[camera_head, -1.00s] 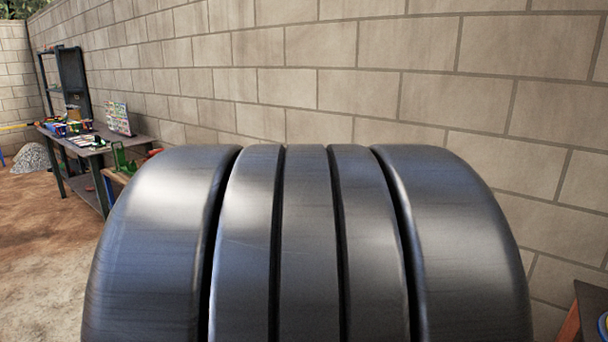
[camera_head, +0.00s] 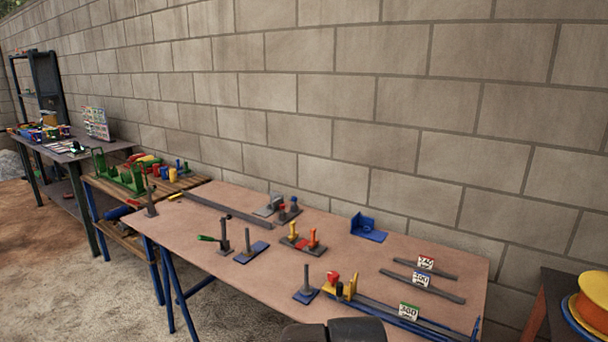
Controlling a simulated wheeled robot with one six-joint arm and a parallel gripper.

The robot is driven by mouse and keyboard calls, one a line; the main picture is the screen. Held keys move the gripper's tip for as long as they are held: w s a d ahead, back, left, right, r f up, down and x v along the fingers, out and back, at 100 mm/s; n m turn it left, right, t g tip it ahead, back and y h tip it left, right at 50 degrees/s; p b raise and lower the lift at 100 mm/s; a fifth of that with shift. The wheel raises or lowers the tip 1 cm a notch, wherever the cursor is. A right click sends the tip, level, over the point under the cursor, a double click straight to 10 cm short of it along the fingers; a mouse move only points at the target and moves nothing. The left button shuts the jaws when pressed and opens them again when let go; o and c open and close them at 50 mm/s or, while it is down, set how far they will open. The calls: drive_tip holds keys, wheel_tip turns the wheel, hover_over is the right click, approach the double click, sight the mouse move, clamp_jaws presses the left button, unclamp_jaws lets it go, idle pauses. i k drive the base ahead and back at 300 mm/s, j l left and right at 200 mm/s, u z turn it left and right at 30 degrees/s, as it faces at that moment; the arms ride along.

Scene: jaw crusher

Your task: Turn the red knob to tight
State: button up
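A small red knob (camera_head: 332,278) shows near the front of the brown worktable (camera_head: 190,225), beside a yellow bracket (camera_head: 352,285) and a small black knob (camera_head: 339,290). It is too small to tell how far it is turned. A red upright piece (camera_head: 312,237) stands farther back, next to a yellow one (camera_head: 293,231). My gripper's fingers are not in view. A dark rounded part of my arm shows at the bottom edge, in front of the table.
Metal bars with number cards (camera_head: 409,311) lie at the table's right. A blue bracket (camera_head: 369,228) stands near the wall. Other small fixtures spread across the middle. An orange spool (camera_head: 592,302) is at far right. More benches stand to the left, with dirt floor in front.

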sight(333, 276)
drive_tip(key=k+l+u, duration=0.25)
drive_tip(key=i+j+z, duration=0.1)
drive_tip(key=i, duration=0.5)
drive_tip(key=i+j+z, duration=0.1)
drive_tip(key=i, duration=0.5)
drive_tip(key=j, duration=0.1)
